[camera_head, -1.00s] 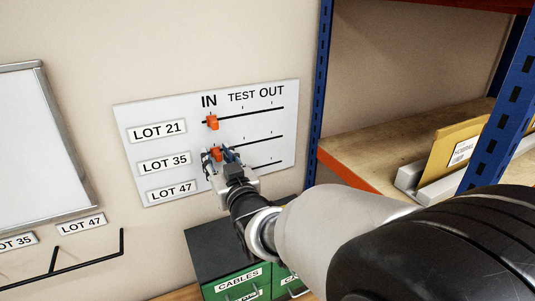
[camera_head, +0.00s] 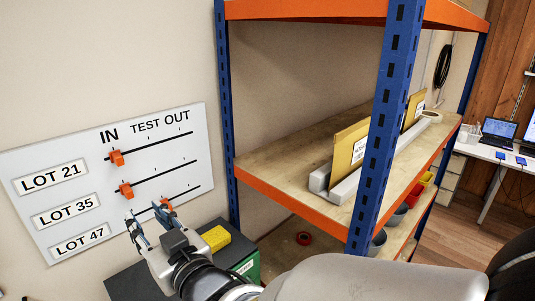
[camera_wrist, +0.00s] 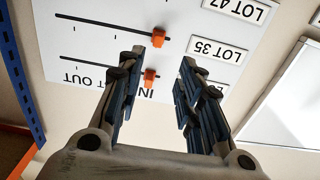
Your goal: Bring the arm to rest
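My gripper (camera_head: 150,217) is open and empty in the head view, in front of the lower part of the white board (camera_head: 75,180). The LOT 21 slider (camera_head: 116,158) and LOT 35 slider (camera_head: 125,190) are orange and sit at the IN end of their rails. An orange LOT 47 slider (camera_head: 165,205) shows partly behind my right fingertip. The wrist view is upside down. There, my spread fingers (camera_wrist: 165,65) have the LOT 21 slider (camera_wrist: 150,76) between them in the picture, and the LOT 35 slider (camera_wrist: 158,39) shows near the left fingertip. Contact cannot be seen.
A shelf with blue posts (camera_head: 375,140) and orange beams stands right of the board, with yellow envelopes (camera_head: 346,155) in a rack. A dark-topped cabinet (camera_head: 130,283) with a yellow item (camera_head: 215,238) is below my gripper. A desk with laptops (camera_head: 497,134) stands far right.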

